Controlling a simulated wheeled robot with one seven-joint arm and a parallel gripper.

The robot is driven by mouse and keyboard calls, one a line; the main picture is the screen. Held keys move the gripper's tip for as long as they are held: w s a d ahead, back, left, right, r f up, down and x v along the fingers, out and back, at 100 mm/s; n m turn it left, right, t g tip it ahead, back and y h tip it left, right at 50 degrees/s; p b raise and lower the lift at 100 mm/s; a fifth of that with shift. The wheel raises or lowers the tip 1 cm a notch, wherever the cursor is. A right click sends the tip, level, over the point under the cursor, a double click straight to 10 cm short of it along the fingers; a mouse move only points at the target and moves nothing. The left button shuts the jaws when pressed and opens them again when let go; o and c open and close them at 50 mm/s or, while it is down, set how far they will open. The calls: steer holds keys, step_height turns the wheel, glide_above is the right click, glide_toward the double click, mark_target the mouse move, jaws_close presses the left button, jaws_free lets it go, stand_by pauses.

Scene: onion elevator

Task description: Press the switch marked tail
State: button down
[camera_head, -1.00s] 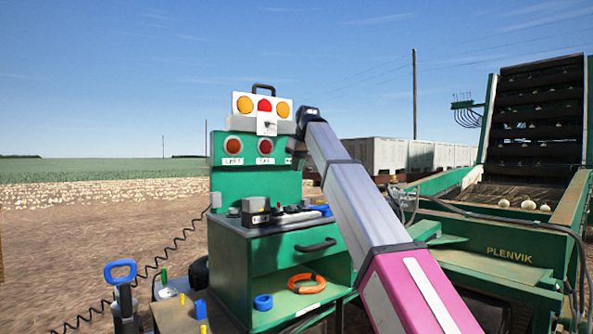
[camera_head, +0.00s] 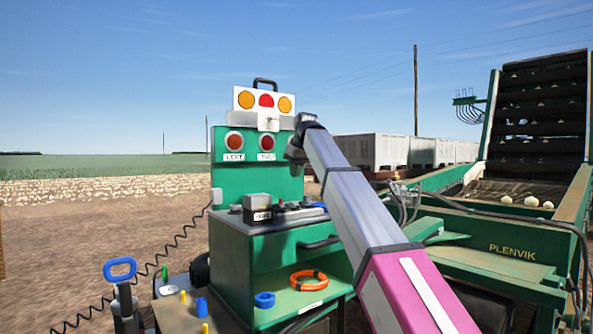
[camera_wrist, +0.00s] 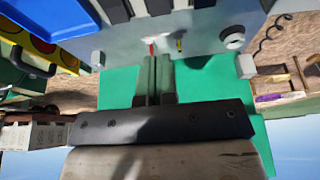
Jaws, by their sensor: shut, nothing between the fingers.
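A green cabinet (camera_head: 275,185) has an upright panel with two round red switches. The right red switch (camera_head: 266,142) has a white label that seems to read TAIL; the left red switch (camera_head: 234,142) has a blurred label. My gripper (camera_head: 296,170) is just right of the right switch in the head view, its fingers pointing down and partly hidden by my arm. In the wrist view my gripper (camera_wrist: 157,58) is shut and empty over a green surface (camera_wrist: 205,78), its tips near the grey worktop (camera_wrist: 120,70). Contact cannot be told. The red switches are not clear in the wrist view.
A white box (camera_head: 248,98) with orange and red lamps stands above the panel. Black and grey items lie on the worktop. A blue-handled lever (camera_head: 120,268) stands at lower left. A green conveyor (camera_head: 545,115) is at right. Open field lies behind at left.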

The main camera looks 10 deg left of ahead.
mark_target(291, 204)
steer(key=x, duration=1)
steer(key=shift+s+d+f, duration=0.15)
steer(key=shift+s+d, duration=0.05)
steer(key=shift+d, duration=0.05)
steer(key=shift+a+f, duration=0.1)
steer(key=shift+f, duration=0.1)
